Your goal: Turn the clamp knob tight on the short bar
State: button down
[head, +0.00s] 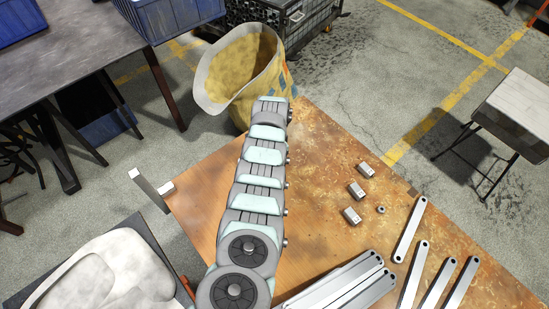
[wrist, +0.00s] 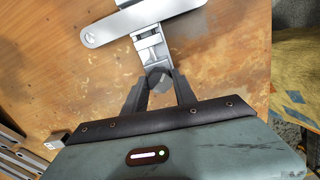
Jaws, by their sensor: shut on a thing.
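In the wrist view, my gripper (wrist: 159,76) is shut on a dark knob (wrist: 158,79), with one black finger on each side of it. The knob sits at the near end of a grey metal clamp (wrist: 150,46). The clamp reaches up to a flat pale metal bar (wrist: 112,27) with a rounded end and a hole, lying crosswise at the top. The bar's right end runs out of the picture. How tight the clamp is cannot be told. In the head view, my arm hides the gripper, the knob and the clamp.
On the wooden table (head: 325,140), several long bars (head: 410,230) lie at front right. Small metal blocks (head: 356,190) and a nut (head: 380,209) lie behind them. A metal bracket (head: 148,188) is at the left edge. A yellow sack (head: 262,85) stands beyond the far edge.

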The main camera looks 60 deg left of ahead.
jog(key=shift+s+f+m, duration=0.1)
jog(key=shift+f+m, duration=0.1)
jog(key=shift+m, duration=0.7)
jog(key=m+b, duration=0.1)
jog(key=m, duration=0.6)
jog(key=shift+r+m, duration=0.1)
jog(key=shift+m, duration=0.3)
jog(key=c, duration=1.1)
grip_release()
jog(key=shift+r, duration=0.1)
